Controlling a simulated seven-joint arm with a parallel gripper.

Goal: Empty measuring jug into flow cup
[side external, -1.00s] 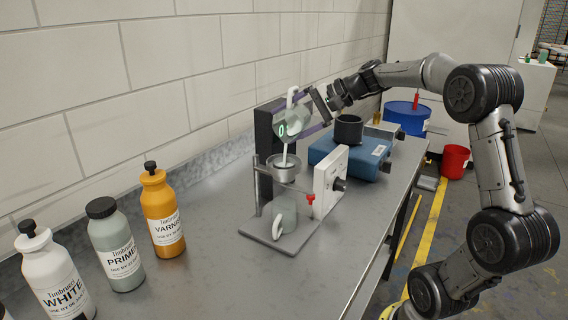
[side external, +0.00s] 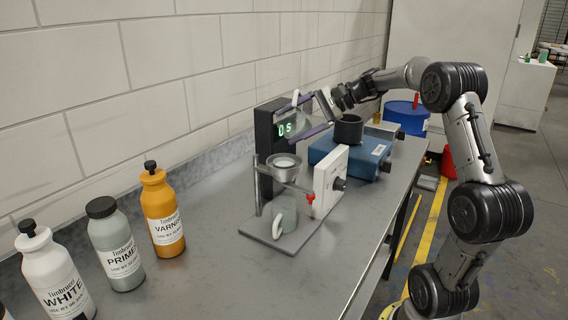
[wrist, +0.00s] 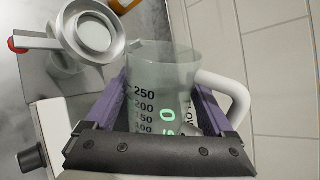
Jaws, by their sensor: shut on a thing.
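The measuring jug (side external: 299,126) is clear, with a white handle, and is held up behind and above the flow cup. My gripper (side external: 297,124) is shut on it, with purple fingers on both sides. In the wrist view the jug (wrist: 160,75) shows its black scale and looks empty; a green display shows through it. The flow cup (side external: 284,163) is a grey metal cup on a stand, below and apart from the jug. In the wrist view the flow cup (wrist: 92,36) shows a pale inside; its fill level is unclear. No stream shows between them.
A mug-like vessel (side external: 287,214) stands on the stand's base under the cup. A black timer (side external: 268,135) reads "0s" behind the jug. White (side external: 52,275), primer (side external: 116,244) and varnish (side external: 162,212) bottles stand left. A black pot (side external: 348,129) sits on a blue device (side external: 335,158).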

